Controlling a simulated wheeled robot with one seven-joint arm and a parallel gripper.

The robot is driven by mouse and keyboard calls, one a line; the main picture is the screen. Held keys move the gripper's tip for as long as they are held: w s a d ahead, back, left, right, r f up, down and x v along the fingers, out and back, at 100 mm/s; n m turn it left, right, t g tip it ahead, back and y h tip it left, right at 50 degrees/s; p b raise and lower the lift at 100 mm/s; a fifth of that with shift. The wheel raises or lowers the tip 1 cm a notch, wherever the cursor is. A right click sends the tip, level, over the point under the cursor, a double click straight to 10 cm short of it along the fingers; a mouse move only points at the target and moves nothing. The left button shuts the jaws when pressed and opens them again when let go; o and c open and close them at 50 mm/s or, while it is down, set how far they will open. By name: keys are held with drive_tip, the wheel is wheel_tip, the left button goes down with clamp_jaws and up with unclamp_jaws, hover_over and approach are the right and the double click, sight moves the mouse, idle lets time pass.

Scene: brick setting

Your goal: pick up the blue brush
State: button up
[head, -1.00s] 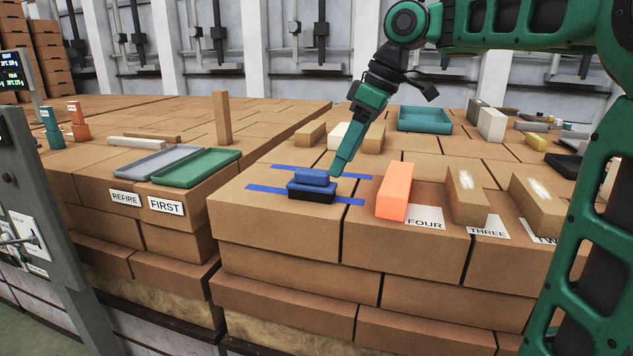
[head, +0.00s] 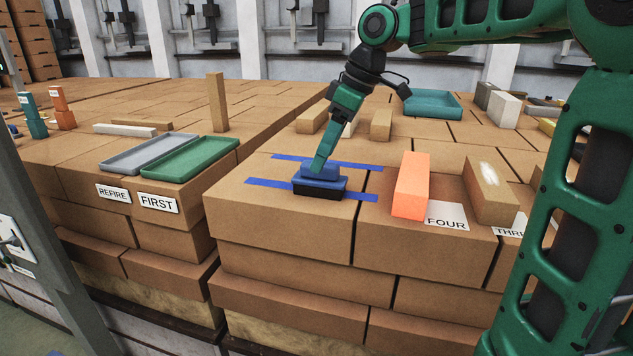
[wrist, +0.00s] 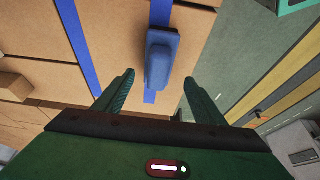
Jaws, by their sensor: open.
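The blue brush (head: 328,185) lies on the brick stack between two blue tape strips, its blue handle block above a dark base. In the wrist view the brush (wrist: 161,55) is upper centre, its near end reaching between the two fingertips. My gripper (head: 319,168) points down at the top of the brush, and its tips overlap the handle in the head view. In the wrist view my gripper (wrist: 159,78) has its fingers spread, with a gap on each side of the brush. I cannot tell whether the fingers touch it.
An orange brick (head: 410,186) stands right of the brush beside a FOUR card (head: 446,216), with a tan brick (head: 490,190) beyond. Green (head: 186,161) and grey (head: 150,154) trays lie left across a gap. A teal tray (head: 432,104) sits behind.

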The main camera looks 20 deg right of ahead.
sight(320, 178)
drive_tip(key=shift+d+x, duration=0.2)
drive_tip(key=shift+x, duration=1.2)
drive_tip(key=shift+d+x, duration=0.25)
drive_tip(key=shift+x, duration=1.1)
drive_tip(key=shift+f, duration=0.15)
drive_tip(key=c, duration=1.2)
